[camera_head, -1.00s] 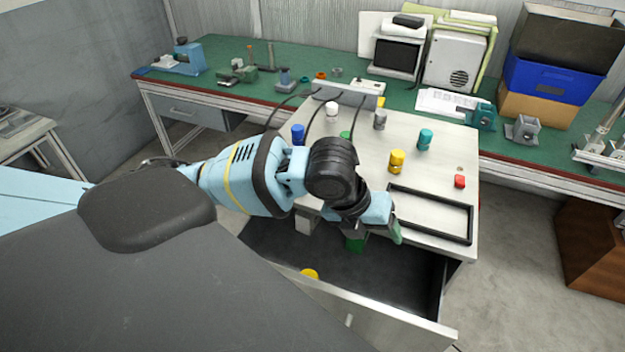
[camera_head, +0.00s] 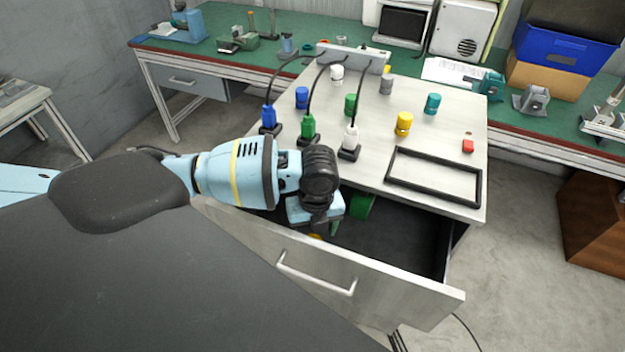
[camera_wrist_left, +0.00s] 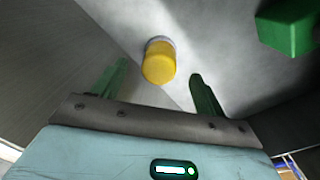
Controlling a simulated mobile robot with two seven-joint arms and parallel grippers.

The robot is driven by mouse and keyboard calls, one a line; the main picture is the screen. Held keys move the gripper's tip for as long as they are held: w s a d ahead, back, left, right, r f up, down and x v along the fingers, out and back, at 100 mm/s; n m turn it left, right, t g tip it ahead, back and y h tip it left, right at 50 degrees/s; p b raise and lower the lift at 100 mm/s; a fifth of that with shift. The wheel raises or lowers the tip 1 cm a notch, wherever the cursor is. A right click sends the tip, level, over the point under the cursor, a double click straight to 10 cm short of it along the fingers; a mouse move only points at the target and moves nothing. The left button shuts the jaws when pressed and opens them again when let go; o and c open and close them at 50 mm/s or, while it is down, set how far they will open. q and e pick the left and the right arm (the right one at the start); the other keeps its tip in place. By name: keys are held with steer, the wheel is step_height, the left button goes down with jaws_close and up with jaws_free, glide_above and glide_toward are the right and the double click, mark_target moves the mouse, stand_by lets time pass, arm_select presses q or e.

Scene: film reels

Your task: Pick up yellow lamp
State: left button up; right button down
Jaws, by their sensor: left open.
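A yellow lamp (camera_wrist_left: 159,62) with a pale grey base lies in the open drawer (camera_head: 372,280). In the head view only a sliver of this yellow lamp (camera_head: 315,237) shows beneath my arm. My left gripper (camera_head: 322,222) is low in the drawer opening. In the left wrist view it is open, and the lamp appears between and slightly beyond its two green fingers (camera_wrist_left: 159,75), apart from them. Another yellow lamp (camera_head: 404,123) stands upright on the panel top. My right gripper is not in view.
A green block (camera_head: 362,206) is in the drawer, right of my left gripper. The drawer walls are close around it. The panel top (camera_head: 375,170) above holds several coloured lamps, plugs with cables and a black frame (camera_head: 433,196).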

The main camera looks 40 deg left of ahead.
arm_select(q)
steer(key=shift+s+f, duration=0.15)
steer(key=shift+f, duration=2.4)
steer(key=c, duration=1.1)
steer(key=shift+r+p, duration=0.4)
steer(key=shift+r, duration=4.7)
